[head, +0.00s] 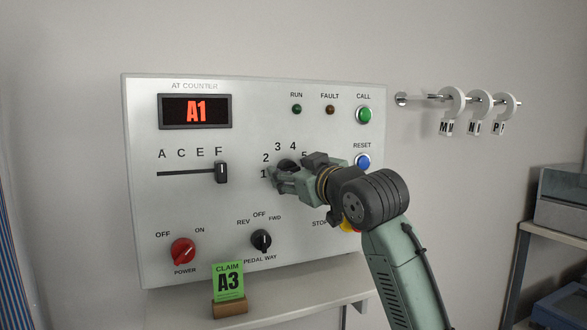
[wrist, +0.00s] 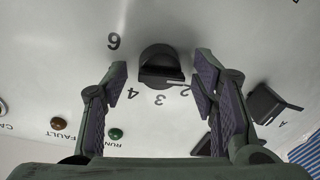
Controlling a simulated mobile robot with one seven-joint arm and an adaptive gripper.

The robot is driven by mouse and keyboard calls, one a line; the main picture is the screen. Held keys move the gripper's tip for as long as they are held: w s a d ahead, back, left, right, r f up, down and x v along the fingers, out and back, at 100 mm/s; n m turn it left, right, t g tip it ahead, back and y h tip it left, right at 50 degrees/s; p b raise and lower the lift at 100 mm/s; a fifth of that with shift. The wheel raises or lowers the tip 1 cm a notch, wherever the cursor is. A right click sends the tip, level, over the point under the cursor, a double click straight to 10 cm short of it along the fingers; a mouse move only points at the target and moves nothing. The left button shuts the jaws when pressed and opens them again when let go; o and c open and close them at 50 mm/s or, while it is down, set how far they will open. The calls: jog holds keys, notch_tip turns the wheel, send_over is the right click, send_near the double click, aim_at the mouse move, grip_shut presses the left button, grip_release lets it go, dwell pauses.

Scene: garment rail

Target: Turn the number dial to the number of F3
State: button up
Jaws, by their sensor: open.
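The number dial (wrist: 160,62) is a black round knob, mostly behind my gripper in the head view. The wrist view sees it upside down, with a pale line toward the right near the printed 2; its exact setting is unclear. My gripper (wrist: 161,76) is open, one finger on each side of the dial; whether they touch it I cannot tell. In the head view my gripper (head: 280,174) covers part of the dial's number ring. The numeral 3 (head: 278,147) is visible above it. The letter slider (head: 221,172) stands below F. The red display (head: 196,111) reads A1.
The panel (head: 140,210) also has a green call button (head: 364,115), a blue reset button (head: 362,161), a red power knob (head: 183,250) and a pedal way knob (head: 261,240). A green claim card (head: 229,280) reading A3 stands on the shelf.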

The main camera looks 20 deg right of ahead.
jog(key=shift+c, duration=0.2)
jog(key=c, duration=1.1)
